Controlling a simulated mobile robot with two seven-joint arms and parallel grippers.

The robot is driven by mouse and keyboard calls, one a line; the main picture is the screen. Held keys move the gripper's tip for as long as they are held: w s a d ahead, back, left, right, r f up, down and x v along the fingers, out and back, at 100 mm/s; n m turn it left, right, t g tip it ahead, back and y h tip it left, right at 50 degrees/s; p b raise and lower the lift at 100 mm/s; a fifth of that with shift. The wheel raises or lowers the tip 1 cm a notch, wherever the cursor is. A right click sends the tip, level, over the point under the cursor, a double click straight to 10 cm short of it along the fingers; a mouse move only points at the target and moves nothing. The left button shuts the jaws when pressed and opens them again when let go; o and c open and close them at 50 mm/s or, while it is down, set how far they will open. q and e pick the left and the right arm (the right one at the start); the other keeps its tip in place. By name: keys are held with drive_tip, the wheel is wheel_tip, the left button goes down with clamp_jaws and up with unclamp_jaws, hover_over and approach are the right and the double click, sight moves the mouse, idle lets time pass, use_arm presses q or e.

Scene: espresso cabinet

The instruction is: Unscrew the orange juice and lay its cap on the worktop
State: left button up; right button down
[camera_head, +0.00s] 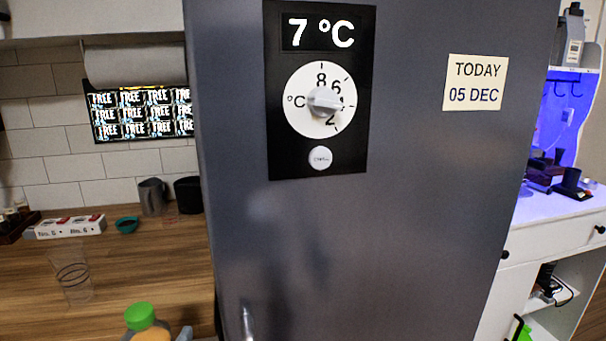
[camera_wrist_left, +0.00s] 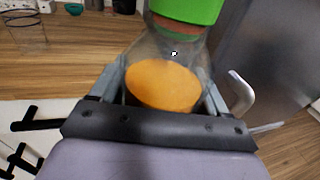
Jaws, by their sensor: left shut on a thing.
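The orange juice is a clear bottle (camera_wrist_left: 190,48) with orange liquid in its lower part and a green cap. In the left wrist view it stands between the two fingers of my left gripper (camera_wrist_left: 165,95), which is shut on it. The green cap (camera_wrist_left: 187,10) is on the bottle's neck. In the head view the cap (camera_head: 140,316) and the top of the juice (camera_head: 152,334) show at the bottom edge, in front of the worktop (camera_head: 150,262). Only a small piece of my left gripper (camera_head: 185,334) shows there. My right gripper is in neither view.
A grey fridge door (camera_head: 400,220) with a dial and a handle (camera_head: 247,323) fills the middle and right. The worktop's middle is clear.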

use_arm(q)
drive_tip(key=shift+s+d+f, duration=0.15)
drive_tip(key=shift+s+f, duration=0.2)
drive_tip(key=shift+s, duration=0.25)
drive_tip(key=shift+s+d+f, duration=0.2)
drive_tip(key=shift+s+f, duration=0.15)
drive_tip(key=shift+s, duration=0.3)
drive_tip(key=shift+s+d+f, duration=0.15)
drive_tip(key=shift+s+f, duration=0.2)
drive_tip(key=shift+s, duration=0.25)
drive_tip(key=shift+d, duration=0.1)
